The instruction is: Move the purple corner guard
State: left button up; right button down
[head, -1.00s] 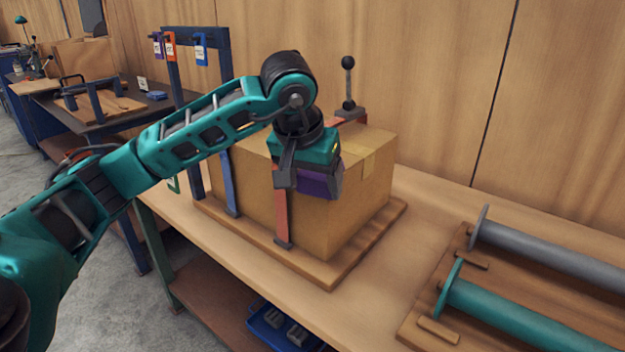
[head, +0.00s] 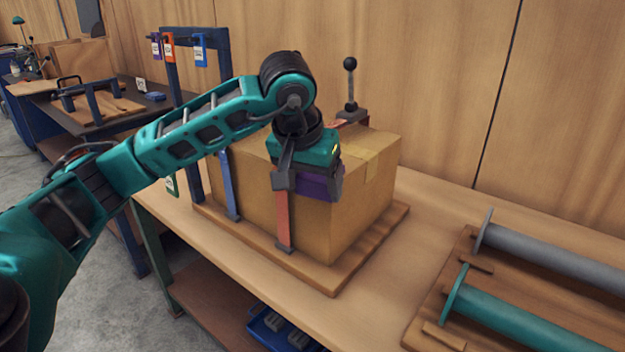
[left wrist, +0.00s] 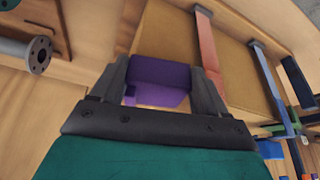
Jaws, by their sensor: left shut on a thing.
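The purple corner guard (head: 319,186) is at the upper front edge of the cardboard box (head: 365,205), next to the red strap (head: 283,220). My left gripper (head: 308,180) is shut on the guard from above. In the left wrist view the guard (left wrist: 160,80) sits between the two fingers of the left gripper (left wrist: 163,85). I cannot tell whether the guard touches the box. The red strap also shows in the left wrist view (left wrist: 208,50), just beside one finger. My right gripper is not in view.
The box stands on a wooden board (head: 350,268) on the workbench. A blue strap (head: 229,185) runs down its left part. A lever with a black knob (head: 350,85) stands behind. A grey pipe (head: 550,258) and a green flanged pipe (head: 520,318) lie at right.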

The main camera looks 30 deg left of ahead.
pick_arm(q)
jog(key=o, duration=1)
jog(key=shift+w+a, duration=0.25)
jog(key=shift+a, duration=0.2)
jog(key=shift+o, duration=0.2)
jog(key=p+v, duration=0.2)
jog(key=v, duration=1.1)
jog(key=shift+d, duration=0.25)
